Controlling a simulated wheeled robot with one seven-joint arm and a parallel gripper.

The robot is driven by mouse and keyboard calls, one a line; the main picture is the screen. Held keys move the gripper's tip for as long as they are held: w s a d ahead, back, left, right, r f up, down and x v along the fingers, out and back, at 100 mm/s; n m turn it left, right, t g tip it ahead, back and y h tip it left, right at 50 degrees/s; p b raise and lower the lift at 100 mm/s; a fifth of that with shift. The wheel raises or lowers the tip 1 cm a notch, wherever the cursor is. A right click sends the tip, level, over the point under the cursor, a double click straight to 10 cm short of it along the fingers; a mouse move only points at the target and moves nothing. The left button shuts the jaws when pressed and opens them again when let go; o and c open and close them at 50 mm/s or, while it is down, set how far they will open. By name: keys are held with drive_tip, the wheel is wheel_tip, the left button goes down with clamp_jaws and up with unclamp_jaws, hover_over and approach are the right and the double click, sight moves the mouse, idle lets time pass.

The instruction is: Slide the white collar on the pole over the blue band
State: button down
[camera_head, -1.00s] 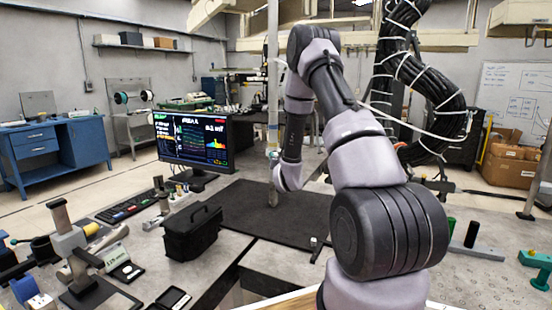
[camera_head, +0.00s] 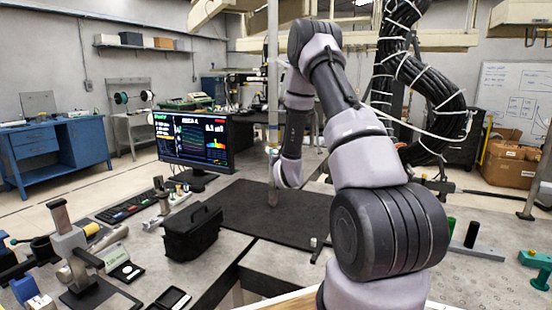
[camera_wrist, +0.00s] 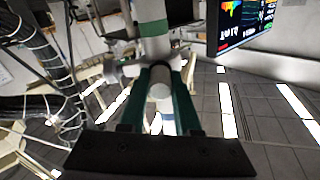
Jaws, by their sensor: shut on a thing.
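The upright pale pole (camera_head: 273,60) stands over the dark mat, left of my arm. In the wrist view, my gripper (camera_wrist: 160,95) has its two green fingers closed on a round white knob (camera_wrist: 160,88) of the white collar (camera_wrist: 153,50). The collar is around the pole. In the head view my gripper (camera_head: 272,151) is small beside the pole, and the collar is hard to tell there.
A monitor (camera_head: 192,138) stands left of the pole, with a black case (camera_head: 192,232) in front. The dark mat (camera_head: 250,225) is mostly clear. A thick black cable bundle (camera_head: 430,85) hangs to the right of my arm. Microscope-like gear (camera_head: 75,250) stands at front left.

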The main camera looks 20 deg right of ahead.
wheel_tip(320, 180, up, 10)
drive_tip(key=shift+f, duration=0.1)
drive_tip(key=c, duration=0.6)
unclamp_jaws()
drive_tip(key=s+a, duration=0.2)
drive_tip(key=s, duration=0.8)
drive_tip(key=shift+s, duration=0.35)
